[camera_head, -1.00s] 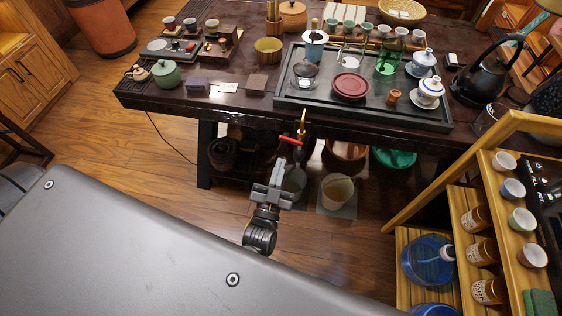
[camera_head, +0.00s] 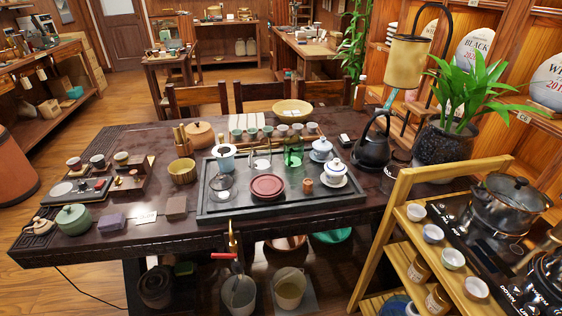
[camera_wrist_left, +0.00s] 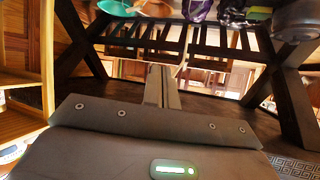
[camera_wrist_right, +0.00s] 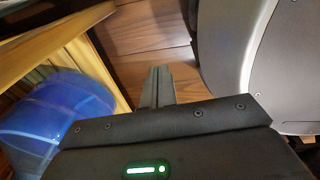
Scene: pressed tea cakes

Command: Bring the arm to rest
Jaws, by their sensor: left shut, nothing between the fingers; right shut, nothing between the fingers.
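My left gripper (camera_wrist_left: 162,85) shows in the left wrist view, its two grey fingers together with nothing between them. It points toward the dark wooden legs and slats under a table, apart from them. My right gripper (camera_wrist_right: 157,85) shows in the right wrist view, its fingers also together and empty. It is over the plank floor (camera_wrist_right: 150,40), with a blue translucent water jug (camera_wrist_right: 60,125) to its left and a smooth grey surface to its right. Neither gripper nor arm shows in the head view.
A dark tea table (camera_head: 110,260) bears a tea tray (camera_head: 345,197), cups and pots, with a black kettle (camera_head: 375,148) at its right. A wooden shelf rack (camera_head: 375,255) with cups stands at right. Buckets (camera_head: 288,290) sit below the table. Floor shows at left.

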